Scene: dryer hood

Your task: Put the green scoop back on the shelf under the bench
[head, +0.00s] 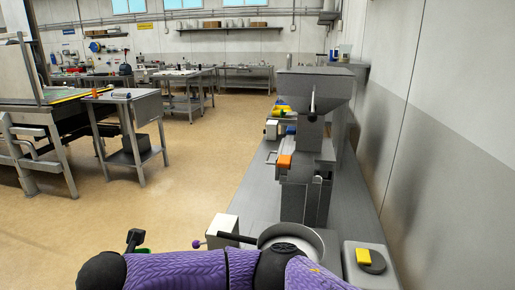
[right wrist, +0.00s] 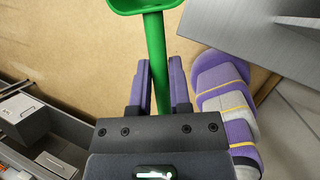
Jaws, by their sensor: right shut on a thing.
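In the right wrist view my right gripper (right wrist: 160,78) is shut on the handle of the green scoop (right wrist: 156,45). The scoop's head is at the top edge and partly cut off; bare floor shows behind it. In the head view a bit of green, likely the scoop (head: 140,251), shows at the lower left beside a dark part, mostly hidden by my purple arm. The long grey bench (head: 252,190) runs along the right wall. Its under-shelf is hidden in the head view. My left gripper is in neither view.
A grey hopper machine (head: 312,95) stands on the bench. Nearer are a round metal pan (head: 318,243), a white box (head: 221,230) with a purple knob, and a yellow switch (head: 363,257). The right wrist view shows white boxes (right wrist: 24,120) at left. Open floor (head: 190,170) lies left of the bench.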

